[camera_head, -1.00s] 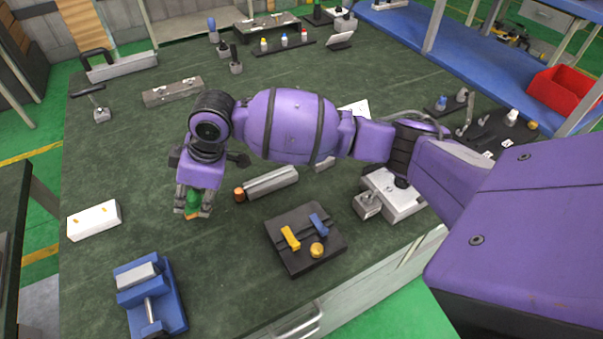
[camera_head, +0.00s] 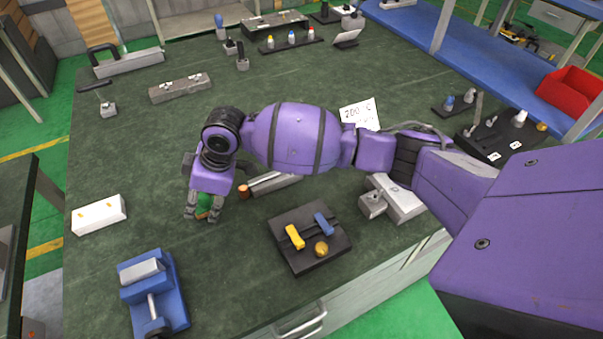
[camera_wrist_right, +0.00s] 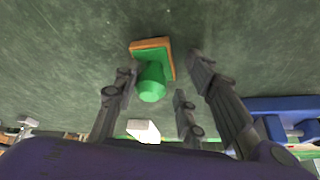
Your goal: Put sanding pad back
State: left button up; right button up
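The sanding pad (camera_wrist_right: 152,70) has a green knob and plate on an orange-brown base. In the right wrist view it lies ahead of my right gripper (camera_wrist_right: 163,68), between the fingers, nearer the left ones. The fingers are spread, with a clear gap on the right side. In the head view my right gripper (camera_head: 203,216) points down over the left part of the green worktable (camera_head: 130,140). The pad's green part (camera_head: 206,204) shows between its fingers, which hide the rest. I cannot tell whether the pad touches the tabletop. My left gripper is not in view.
A white block (camera_head: 98,215) lies left of the gripper, and a blue vise (camera_head: 152,290) stands in front. A black tray (camera_head: 310,250) with yellow and blue parts is to the right. A grey bar with an orange end (camera_head: 243,191) lies close behind.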

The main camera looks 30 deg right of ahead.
jog(key=shift+r, duration=0.15)
jog(key=shift+d+r, duration=0.1)
jog(key=shift+r, duration=0.25)
jog(key=p+v, duration=0.1)
jog(key=v, duration=1)
jog(key=shift+r, duration=0.2)
jog(key=shift+s+f, duration=0.1)
